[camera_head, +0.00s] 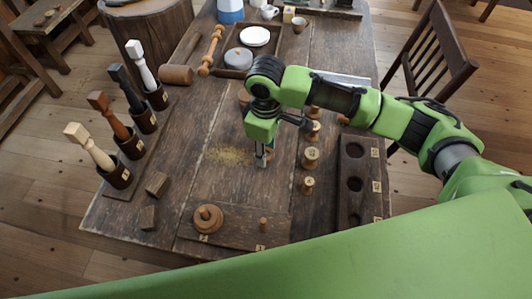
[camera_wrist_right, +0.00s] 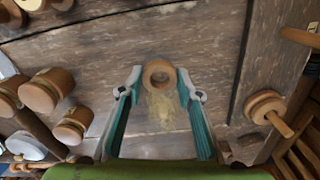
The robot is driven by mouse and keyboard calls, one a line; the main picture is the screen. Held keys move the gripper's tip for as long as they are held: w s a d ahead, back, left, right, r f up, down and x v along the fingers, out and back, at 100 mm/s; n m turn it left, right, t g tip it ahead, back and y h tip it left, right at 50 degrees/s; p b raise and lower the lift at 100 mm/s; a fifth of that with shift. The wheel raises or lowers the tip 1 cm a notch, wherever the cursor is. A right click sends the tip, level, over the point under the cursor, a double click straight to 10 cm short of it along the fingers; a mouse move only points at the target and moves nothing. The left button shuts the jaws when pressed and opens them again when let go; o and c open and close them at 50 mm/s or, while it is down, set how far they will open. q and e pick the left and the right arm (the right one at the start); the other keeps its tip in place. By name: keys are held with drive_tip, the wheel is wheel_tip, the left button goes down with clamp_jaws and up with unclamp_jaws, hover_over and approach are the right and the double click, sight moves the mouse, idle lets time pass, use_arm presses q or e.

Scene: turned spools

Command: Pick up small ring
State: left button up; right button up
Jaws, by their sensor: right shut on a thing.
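The small ring (camera_wrist_right: 160,74) is a plain wooden ring with a round hole, seen in the right wrist view between my fingertips. My right gripper (camera_wrist_right: 159,80) is shut on it, with one finger on each side. In the head view my right gripper (camera_head: 262,160) points down over the middle of the table, near a patch of sawdust (camera_head: 230,156); the ring is mostly hidden there. The height of the ring above the wood is hard to tell. My left gripper is not in view.
A peg board (camera_head: 235,232) at the front holds stacked rings (camera_head: 208,219) on its left peg and a bare short peg (camera_head: 263,224). Wooden spools (camera_head: 310,158) stand right of the gripper, beside a holed rack (camera_head: 354,205). Mallets in cups (camera_head: 133,143) line the left edge.

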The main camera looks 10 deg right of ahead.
drive_tip(key=s+a+r, duration=0.3)
drive_tip(key=s+r, duration=0.5)
drive_tip(key=s, duration=0.4)
drive_tip(key=shift+s+r, duration=0.3)
